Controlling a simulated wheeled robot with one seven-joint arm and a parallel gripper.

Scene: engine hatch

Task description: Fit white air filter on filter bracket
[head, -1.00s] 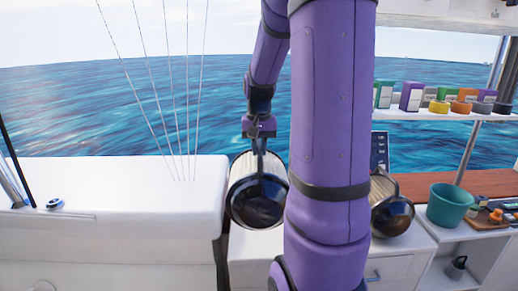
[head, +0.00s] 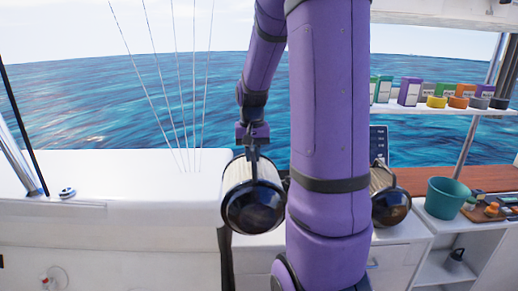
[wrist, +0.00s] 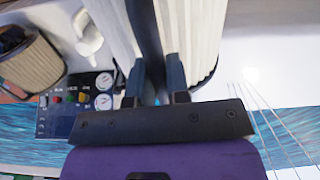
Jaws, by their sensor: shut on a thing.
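The white air filter (head: 237,173) has pale pleats and a round black end cap facing the head camera. It hangs under my gripper (head: 252,151), beside the right end of the white bench. In the wrist view my gripper (wrist: 157,90) is shut on a dark handle or strap across the filter (wrist: 197,35), whose pale pleats show on both sides.
A gauge panel (wrist: 78,103) is nearby. A teal bucket (head: 447,199) stands on the right counter, below a shelf of boxes (head: 440,108). The white bench (head: 110,175) top is largely clear.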

